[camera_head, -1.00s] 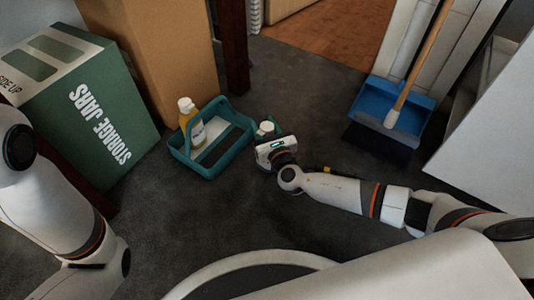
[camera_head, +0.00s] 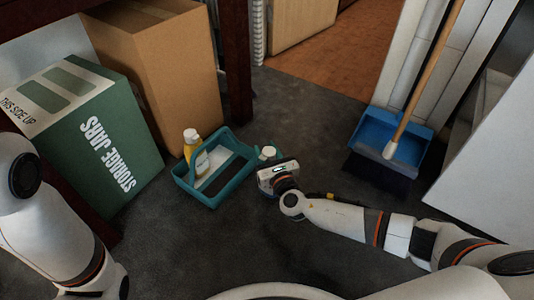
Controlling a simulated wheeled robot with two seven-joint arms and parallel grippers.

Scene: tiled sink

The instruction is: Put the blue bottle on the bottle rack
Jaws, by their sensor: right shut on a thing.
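The bottle rack looks to be the teal open caddy (camera_head: 205,197) with a handle, standing on the dark floor left of the middle. A yellow bottle with a white cap (camera_head: 191,144) stands upright in it. My right gripper (camera_head: 271,176) is at the caddy's right side, low over the floor. It is shut on a bottle (camera_head: 267,153), of which only the white cap and a little teal-blue show behind the gripper. I cannot tell whether this bottle touches the caddy or the floor. My left arm shows at the left edge, but its gripper is out of view.
A green storage-jars box (camera_head: 95,140) and a brown cardboard box (camera_head: 165,75) stand left of and behind the caddy. A blue dustpan (camera_head: 385,140) and a wooden-handled broom (camera_head: 428,70) are at the right. The floor in front of the caddy is clear.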

